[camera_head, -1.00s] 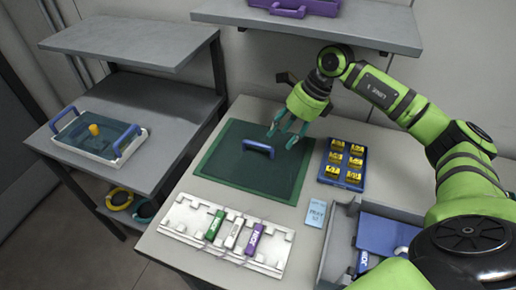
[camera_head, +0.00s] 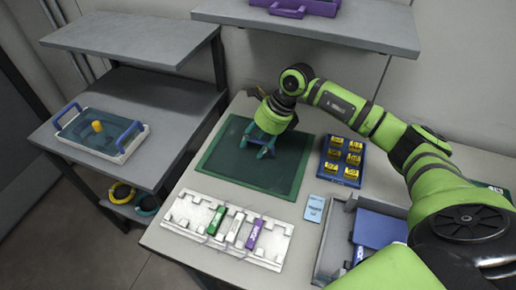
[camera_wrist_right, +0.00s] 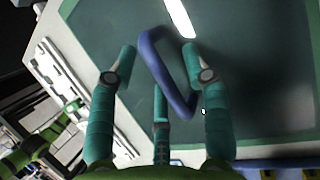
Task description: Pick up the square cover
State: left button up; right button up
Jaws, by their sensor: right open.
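The square cover (camera_head: 225,163) is a flat dark green panel lying on the table, with a lighter green border around it. It also fills much of the right wrist view (camera_wrist_right: 255,65). Its blue bar handle (camera_wrist_right: 165,75) stands up from it and is mostly hidden behind my gripper in the head view. My right gripper (camera_head: 258,150) is open, its teal fingers pointing down around the handle. In the wrist view the fingers are spread on both sides of the handle, and I cannot tell whether any touches it. My left gripper is not in view.
A blue tray of yellow blocks (camera_head: 342,160) stands right of the cover. A white rack (camera_head: 185,210) with several coloured pieces lies in front. A grey bin (camera_head: 335,235) is at front right. A shelf (camera_head: 330,25) hangs behind. A white tray (camera_head: 110,155) sits on the left bench.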

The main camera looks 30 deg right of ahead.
jog(key=shift+r, duration=0.1)
grip_shut()
